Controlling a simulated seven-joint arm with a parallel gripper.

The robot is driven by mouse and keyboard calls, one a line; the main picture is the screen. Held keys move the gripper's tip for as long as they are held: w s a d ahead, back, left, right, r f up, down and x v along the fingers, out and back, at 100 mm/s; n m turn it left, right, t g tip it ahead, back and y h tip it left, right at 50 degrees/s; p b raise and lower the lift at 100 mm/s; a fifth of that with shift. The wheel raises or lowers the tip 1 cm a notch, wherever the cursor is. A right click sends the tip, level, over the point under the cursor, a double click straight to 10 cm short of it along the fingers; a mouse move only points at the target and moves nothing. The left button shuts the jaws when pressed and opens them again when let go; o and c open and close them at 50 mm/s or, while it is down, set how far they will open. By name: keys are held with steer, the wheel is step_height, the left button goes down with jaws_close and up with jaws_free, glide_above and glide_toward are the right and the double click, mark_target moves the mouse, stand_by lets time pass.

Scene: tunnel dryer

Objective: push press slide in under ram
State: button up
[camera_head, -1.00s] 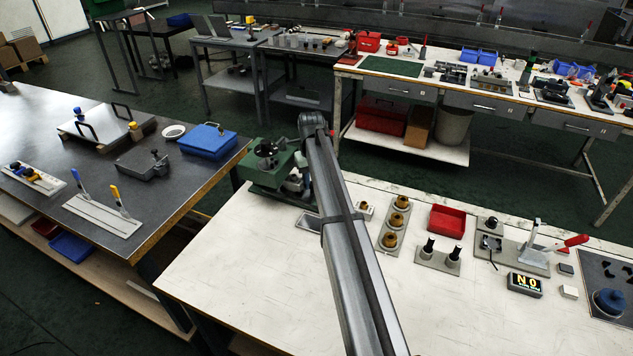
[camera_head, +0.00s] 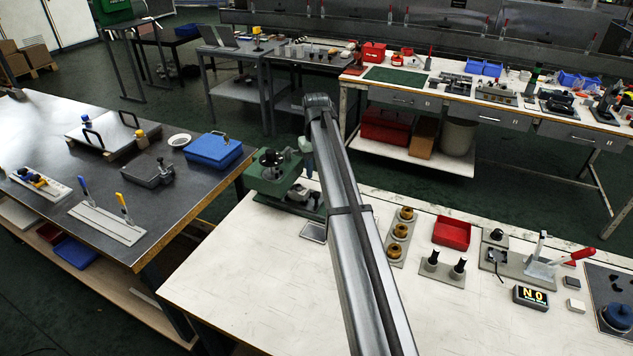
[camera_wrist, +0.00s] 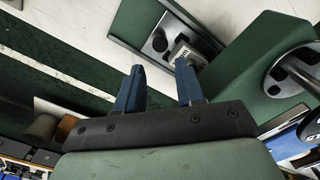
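The green press (camera_head: 268,180) stands at the far left corner of the white bench. In the wrist view its green body (camera_wrist: 235,65) fills the right side. Its green base (camera_wrist: 135,22) carries a grey strip with a dark knob and a small pale block (camera_wrist: 186,50), apparently the slide. A round dark part with a rod (camera_wrist: 292,70), perhaps the ram, is at the right. My gripper (camera_wrist: 160,66) is open and empty, its two blue fingers apart, with the right fingertip close to the pale block. Contact cannot be told. In the head view my arm partly hides the gripper beside the press.
On the white bench (camera_head: 235,285), a plate with brass-coloured rings (camera_head: 400,232), a red bin (camera_head: 452,232) and a toggle clamp (camera_head: 540,265) stand to the right. The dark bench at left holds a blue box (camera_head: 213,150). The white bench's front left is clear.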

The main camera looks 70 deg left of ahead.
step_height(320, 180, up, 5)
glide_above(317, 194)
steer(key=shift+a+r, duration=0.1)
steer(key=shift+a, duration=0.05)
steer(key=shift+o, duration=1.3)
steer(key=d+n+y, duration=0.1)
steer(key=w+d+n+g+y, duration=0.1)
steer(key=d, duration=0.1)
steer(key=d+f+n+y, duration=0.1)
steer(key=d, duration=0.1)
steer(key=shift+w+f, duration=0.1)
steer(key=shift+w, duration=0.2)
steer(key=shift+n+g+y, duration=0.3)
steer(key=shift+n+y, duration=0.2)
steer(key=shift+n, duration=0.2)
steer(key=x, duration=1.3)
steer(key=shift+w+f, duration=0.25)
jaws_close()
